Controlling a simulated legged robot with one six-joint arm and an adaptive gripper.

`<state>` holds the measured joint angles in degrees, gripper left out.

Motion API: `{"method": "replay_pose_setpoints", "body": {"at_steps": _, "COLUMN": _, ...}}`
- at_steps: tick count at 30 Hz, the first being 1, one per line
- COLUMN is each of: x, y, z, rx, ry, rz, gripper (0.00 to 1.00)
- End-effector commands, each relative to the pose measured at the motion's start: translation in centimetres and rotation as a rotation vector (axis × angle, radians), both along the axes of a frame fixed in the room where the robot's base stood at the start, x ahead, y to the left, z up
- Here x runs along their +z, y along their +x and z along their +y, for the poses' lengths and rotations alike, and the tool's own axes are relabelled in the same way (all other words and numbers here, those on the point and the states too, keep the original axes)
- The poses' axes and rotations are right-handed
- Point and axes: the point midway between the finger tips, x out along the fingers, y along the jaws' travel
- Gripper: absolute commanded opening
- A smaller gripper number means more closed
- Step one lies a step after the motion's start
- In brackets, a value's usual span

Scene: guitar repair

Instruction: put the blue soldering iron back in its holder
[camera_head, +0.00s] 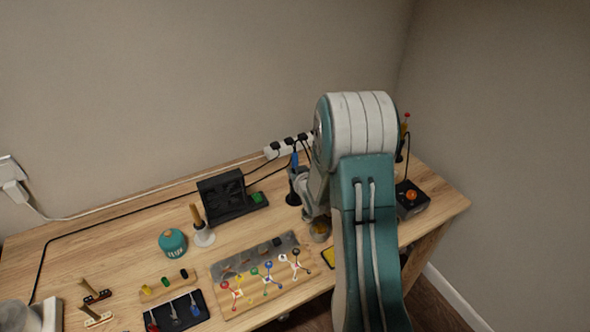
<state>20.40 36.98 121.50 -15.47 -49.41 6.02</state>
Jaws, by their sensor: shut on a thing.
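The blue soldering iron (295,161) stands upright toward the back of the bench, just left of my arm. A black holder (293,198) is directly below it in the picture. The iron's lower part meets the dark top of the holder in the picture; I cannot tell whether its tip is inside. My gripper (300,180) is shut on the iron, reaching in from the right. Its fingers are small and partly hidden by my own arm.
A black fan unit (230,194), a white stand with a wooden-handled tool (203,228) and a teal round container (173,242) stand left of the holder. A power strip (289,146) lies behind. A black box with an orange knob (411,199) is at right.

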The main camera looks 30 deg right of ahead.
Motion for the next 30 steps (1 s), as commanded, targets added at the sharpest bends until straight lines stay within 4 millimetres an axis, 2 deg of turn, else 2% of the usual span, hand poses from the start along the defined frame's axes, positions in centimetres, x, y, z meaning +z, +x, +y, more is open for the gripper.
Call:
{"method": "replay_pose_setpoints", "body": {"at_steps": 4, "x": 0.04, "y": 0.01, "z": 0.00, "rx": 0.000, "ry": 0.000, "rz": -0.001, "gripper": 0.00}}
{"method": "replay_pose_setpoints", "body": {"at_steps": 5, "x": 0.05, "y": 0.02, "z": 0.00, "rx": 0.000, "ry": 0.000, "rz": -0.001, "gripper": 0.41}}
{"method": "replay_pose_setpoints", "body": {"at_steps": 6, "x": 0.04, "y": 0.01, "z": 0.00, "rx": 0.000, "ry": 0.000, "rz": -0.001, "gripper": 0.59}}
{"method": "replay_pose_setpoints", "body": {"at_steps": 7, "x": 0.04, "y": 0.01, "z": 0.00, "rx": 0.000, "ry": 0.000, "rz": -0.001, "gripper": 0.68}}
{"method": "replay_pose_setpoints", "body": {"at_steps": 16, "x": 0.03, "y": 0.01, "z": 0.00, "rx": 0.000, "ry": -0.001, "rz": 0.000, "gripper": 0.68}}
{"method": "replay_pose_setpoints", "body": {"at_steps": 18, "x": 0.01, "y": -0.01, "z": 0.00, "rx": 0.000, "ry": -0.001, "rz": 0.000, "gripper": 0.94}}
{"method": "replay_pose_setpoints", "body": {"at_steps": 19, "x": 0.01, "y": 0.00, "z": 0.01, "rx": 0.000, "ry": -0.001, "rz": 0.000, "gripper": 1.00}}
{"method": "replay_pose_setpoints", "body": {"at_steps": 30, "x": 0.01, "y": 0.00, "z": 0.01, "rx": 0.000, "ry": -0.001, "rz": 0.000, "gripper": 1.00}}
